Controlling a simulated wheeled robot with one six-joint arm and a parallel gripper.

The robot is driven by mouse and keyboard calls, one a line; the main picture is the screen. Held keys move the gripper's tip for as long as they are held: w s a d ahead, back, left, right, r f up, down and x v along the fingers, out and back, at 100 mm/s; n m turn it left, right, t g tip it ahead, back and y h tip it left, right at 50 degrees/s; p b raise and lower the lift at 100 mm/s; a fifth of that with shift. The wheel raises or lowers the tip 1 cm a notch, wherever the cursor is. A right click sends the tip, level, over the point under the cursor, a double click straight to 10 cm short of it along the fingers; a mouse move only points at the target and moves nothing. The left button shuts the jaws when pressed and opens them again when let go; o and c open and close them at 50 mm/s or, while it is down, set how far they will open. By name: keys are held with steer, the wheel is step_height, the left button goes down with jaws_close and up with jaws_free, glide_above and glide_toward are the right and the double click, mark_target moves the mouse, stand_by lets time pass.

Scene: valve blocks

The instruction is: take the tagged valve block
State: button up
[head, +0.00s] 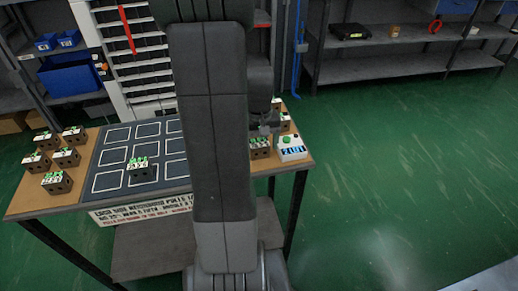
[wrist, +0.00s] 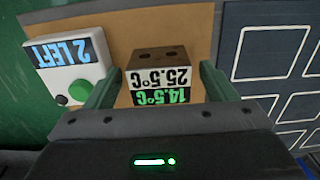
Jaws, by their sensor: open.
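In the wrist view a dark brown valve block (wrist: 160,62) with two holes on top stands between the fingers of my gripper (wrist: 157,72).
A white box (head: 291,148) marked "2 LEFT" with a green button sits right beside the block. More blocks stand behind it. A dark mat (head: 112,152) with white squares holds one block (head: 138,166). Several blocks (head: 57,182) stand at left. My arm hides the table's middle.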

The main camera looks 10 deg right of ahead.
steer(key=c, duration=1.6)
steer(key=shift+c, duration=0.3)
steer(key=shift+r, duration=0.15)
